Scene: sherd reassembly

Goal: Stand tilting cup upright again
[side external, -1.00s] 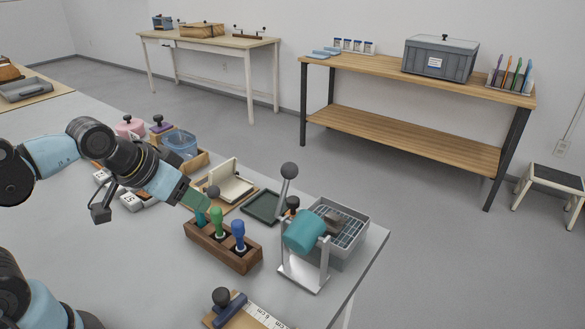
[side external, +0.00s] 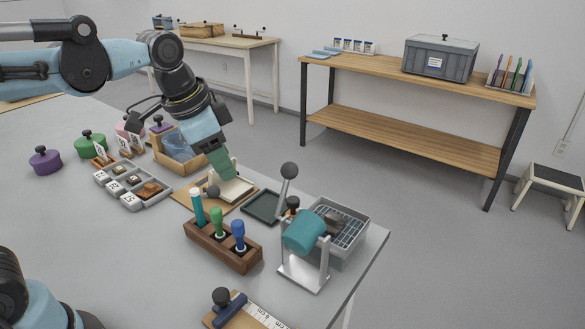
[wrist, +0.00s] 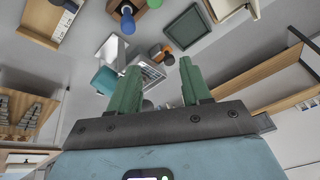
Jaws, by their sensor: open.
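A teal cup (side external: 303,232) hangs tilted on its side in a silver stand (side external: 312,275) near the table's right edge. A lever with a dark ball knob (side external: 289,170) rises from the stand. My gripper (side external: 222,168) is open and empty, above the white block on the wooden board, left of and behind the cup. In the wrist view, the green fingers (wrist: 158,82) are apart with nothing between them. The cup (wrist: 105,79) shows beyond the left finger there.
A wooden rack (side external: 222,247) with upright handled tools stands left of the cup. A grey basket (side external: 350,232) is close behind it at right. A dark green tray (side external: 262,206) lies between the board and the stand. A ruler and knobbed tool (side external: 228,305) lie in front.

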